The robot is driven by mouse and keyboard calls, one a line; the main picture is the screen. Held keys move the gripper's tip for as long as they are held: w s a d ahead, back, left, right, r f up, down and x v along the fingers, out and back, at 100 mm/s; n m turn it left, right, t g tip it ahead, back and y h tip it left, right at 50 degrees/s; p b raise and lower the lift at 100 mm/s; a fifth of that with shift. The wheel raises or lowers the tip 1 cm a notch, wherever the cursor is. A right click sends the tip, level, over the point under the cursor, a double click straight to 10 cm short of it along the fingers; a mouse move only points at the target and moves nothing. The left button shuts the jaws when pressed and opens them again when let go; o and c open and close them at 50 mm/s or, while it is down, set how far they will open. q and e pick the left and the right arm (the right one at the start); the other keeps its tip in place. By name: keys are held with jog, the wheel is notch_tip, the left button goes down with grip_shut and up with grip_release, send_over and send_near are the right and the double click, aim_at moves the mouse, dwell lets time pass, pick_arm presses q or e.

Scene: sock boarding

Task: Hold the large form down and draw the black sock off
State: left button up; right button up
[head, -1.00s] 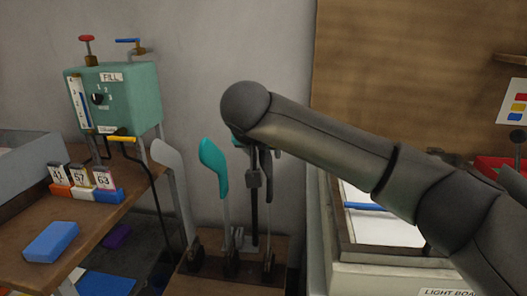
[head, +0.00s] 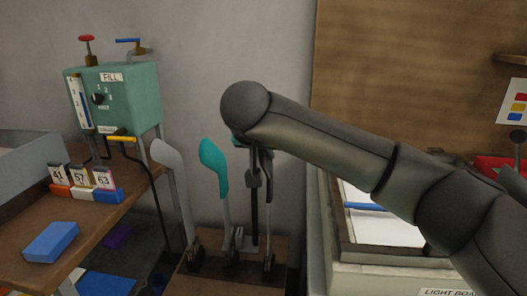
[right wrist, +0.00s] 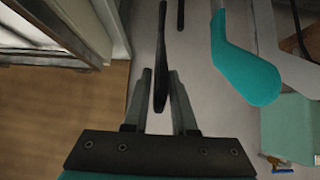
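A dark, narrow form that looks like the black sock on its form (head: 268,198) stands upright at the right end of a low wooden stand (head: 222,278), partly hidden by my right arm. In the right wrist view the dark form (right wrist: 160,75) shows edge-on between the fingers of my right gripper (right wrist: 160,88). The fingers are apart, with a gap on each side of it. In the head view the right gripper (head: 254,172) points down beside the dark form. A teal-covered form (head: 213,162) and a bare grey form (head: 170,160) stand to its left. My left gripper is not in view.
A side table (head: 95,215) at left holds a green box marked FILL (head: 130,97), numbered cards and a blue block (head: 51,241). A light board (head: 375,255) stands close on the right.

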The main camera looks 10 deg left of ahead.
jog(key=o, duration=0.4)
